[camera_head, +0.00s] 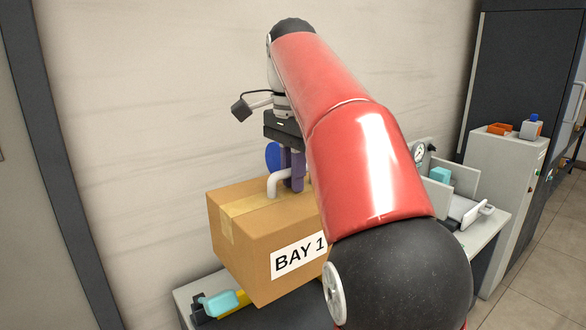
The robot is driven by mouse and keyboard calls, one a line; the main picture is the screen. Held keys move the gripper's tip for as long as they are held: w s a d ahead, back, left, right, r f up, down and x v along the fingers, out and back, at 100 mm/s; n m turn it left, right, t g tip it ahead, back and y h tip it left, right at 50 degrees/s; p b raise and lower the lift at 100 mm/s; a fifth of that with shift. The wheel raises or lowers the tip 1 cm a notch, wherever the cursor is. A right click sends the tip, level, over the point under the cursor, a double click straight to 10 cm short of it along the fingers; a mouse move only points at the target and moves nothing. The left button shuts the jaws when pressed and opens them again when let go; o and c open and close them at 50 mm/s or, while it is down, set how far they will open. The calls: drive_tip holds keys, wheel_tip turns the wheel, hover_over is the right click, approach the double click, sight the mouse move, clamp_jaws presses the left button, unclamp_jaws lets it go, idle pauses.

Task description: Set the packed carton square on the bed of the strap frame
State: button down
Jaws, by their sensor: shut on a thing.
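The packed carton (245,240) is a brown box with tan tape and a "BAY 1" label, at the centre left. A white bent handle (274,184) rises from its top. My gripper (292,180) is over the carton's top, its purple fingers shut on this handle. Part of the carton's right side is hidden behind my red arm. The carton is over the bench; I cannot tell whether its underside touches anything. I cannot clearly make out the strap frame; my arm covers much of the bench.
The grey bench (185,293) carries a light-blue-topped item (220,304) and a yellow piece (243,297) at front left. Right of my arm are a gauge (419,152), grey plates (462,172) and a teal block (440,175). A grey cabinet (503,165) stands beyond. A wall is behind.

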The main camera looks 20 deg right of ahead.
wheel_tip(320, 180, down, 20)
drive_tip(key=b, duration=1.3)
drive_tip(key=shift+r, duration=0.2)
drive_tip(key=shift+f+b, duration=0.6)
drive_tip(key=shift+f, duration=0.25)
idle(1.1)
drive_tip(key=c, duration=1.3)
unclamp_jaws()
drive_tip(key=shift+c, duration=0.2)
